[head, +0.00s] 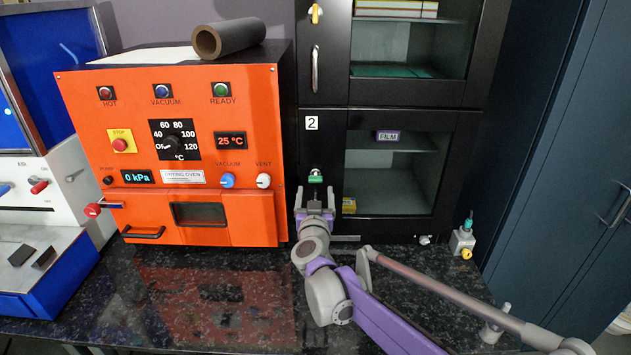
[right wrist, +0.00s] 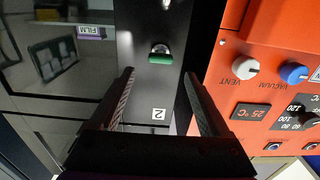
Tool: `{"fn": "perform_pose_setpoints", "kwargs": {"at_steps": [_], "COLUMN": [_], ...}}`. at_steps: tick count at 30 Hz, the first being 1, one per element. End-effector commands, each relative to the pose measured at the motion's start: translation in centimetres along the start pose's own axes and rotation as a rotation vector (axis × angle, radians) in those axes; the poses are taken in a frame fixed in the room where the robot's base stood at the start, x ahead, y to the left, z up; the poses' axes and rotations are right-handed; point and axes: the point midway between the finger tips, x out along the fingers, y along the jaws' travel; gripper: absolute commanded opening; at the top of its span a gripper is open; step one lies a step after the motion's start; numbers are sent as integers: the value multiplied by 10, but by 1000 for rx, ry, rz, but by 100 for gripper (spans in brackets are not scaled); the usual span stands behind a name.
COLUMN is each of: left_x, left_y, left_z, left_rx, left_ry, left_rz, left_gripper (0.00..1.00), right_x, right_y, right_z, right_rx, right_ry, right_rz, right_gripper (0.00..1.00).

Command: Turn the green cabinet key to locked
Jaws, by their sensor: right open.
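The green cabinet key (head: 315,179) sits in the lock of the lower black cabinet door (head: 325,150), below the "2" label. Its green grip lies roughly level in the head view. In the right wrist view the green key (right wrist: 160,58) shows beyond and between my fingers. My right gripper (head: 315,192) is just below and in front of the key in the head view. In the right wrist view my right gripper (right wrist: 158,75) is open, with nothing between its fingers. A gap to the key seems to remain. My left gripper is not in view.
The orange drying oven (head: 185,210) stands close to the left of the key, with knobs on its front. A yellow key (head: 315,14) is on the upper cabinet door. A small fitting with a green top (head: 463,240) stands at right. The dark counter (head: 210,310) is mostly clear.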

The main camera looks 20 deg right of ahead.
Motion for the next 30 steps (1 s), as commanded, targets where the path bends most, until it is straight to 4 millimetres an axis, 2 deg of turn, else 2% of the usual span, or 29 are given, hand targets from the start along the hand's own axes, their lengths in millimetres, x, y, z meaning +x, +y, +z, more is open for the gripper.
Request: {"fn": "perform_pose_setpoints", "kwargs": {"at_steps": [3, 9, 14, 22, 30], "left_x": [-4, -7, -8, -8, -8], "left_y": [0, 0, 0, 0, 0], "left_z": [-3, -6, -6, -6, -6], "left_rx": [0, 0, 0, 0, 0], "left_ry": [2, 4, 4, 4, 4], "left_rz": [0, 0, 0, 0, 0], "left_gripper": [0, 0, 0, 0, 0], "right_x": [24, 52, 61, 62, 61], "right_y": [1, 0, 0, 0, 0], "right_z": [-2, -1, -1, 0, 0], "right_rx": [1, 0, 1, 1, 1], "right_ry": [1, 1, 0, 0, 0], "right_rz": [2, 0, 0, -1, -1], "right_gripper": [80, 80, 80, 80, 31]}}
